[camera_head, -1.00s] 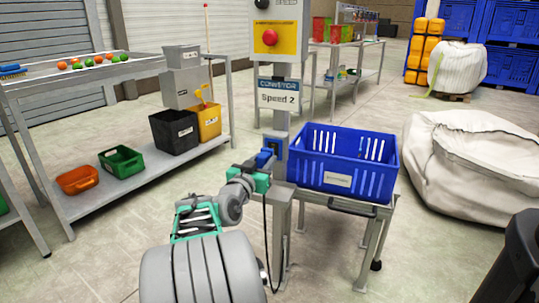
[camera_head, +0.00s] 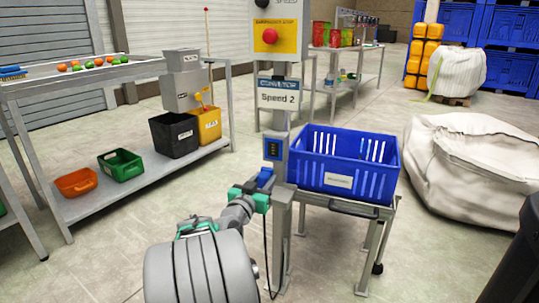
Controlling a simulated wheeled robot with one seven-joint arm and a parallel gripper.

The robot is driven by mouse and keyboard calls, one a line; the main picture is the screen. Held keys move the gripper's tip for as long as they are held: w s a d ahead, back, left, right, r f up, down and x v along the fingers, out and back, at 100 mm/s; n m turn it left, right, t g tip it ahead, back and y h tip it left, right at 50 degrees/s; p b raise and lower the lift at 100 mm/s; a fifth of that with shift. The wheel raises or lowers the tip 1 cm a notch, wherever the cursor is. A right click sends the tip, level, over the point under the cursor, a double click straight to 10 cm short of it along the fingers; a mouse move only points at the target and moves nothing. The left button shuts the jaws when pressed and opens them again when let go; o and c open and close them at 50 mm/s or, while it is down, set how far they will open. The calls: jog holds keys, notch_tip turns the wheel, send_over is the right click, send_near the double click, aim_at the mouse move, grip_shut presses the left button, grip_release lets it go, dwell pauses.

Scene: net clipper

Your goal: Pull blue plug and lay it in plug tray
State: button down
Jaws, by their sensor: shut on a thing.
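The blue plug (camera_head: 265,175) is held in my gripper (camera_head: 263,187), whose jaws are shut on it. It is just below the blue socket (camera_head: 273,148) on the grey control post and looks apart from it. A black cable (camera_head: 268,250) hangs beneath the gripper toward the floor. The socket face is now uncovered. I cannot make out which container is the plug tray; the labels are too small to read.
A blue crate (camera_head: 338,182) stands on a metal table right of the post. The post carries a red stop button (camera_head: 269,36). A shelf at left holds orange (camera_head: 76,184), green (camera_head: 120,164), black (camera_head: 174,136) and yellow (camera_head: 209,124) bins. A white bulk bag (camera_head: 470,165) sits right.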

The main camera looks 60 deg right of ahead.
jog(key=shift+f, duration=1.6)
jog(key=shift+w+d, duration=0.15)
jog(key=shift+d, duration=2.35)
jog(key=shift+f, duration=1.45)
jog(key=c, duration=0.9)
grip_release()
jog(key=shift+o, duration=0.2)
jog(key=shift+a, duration=0.1)
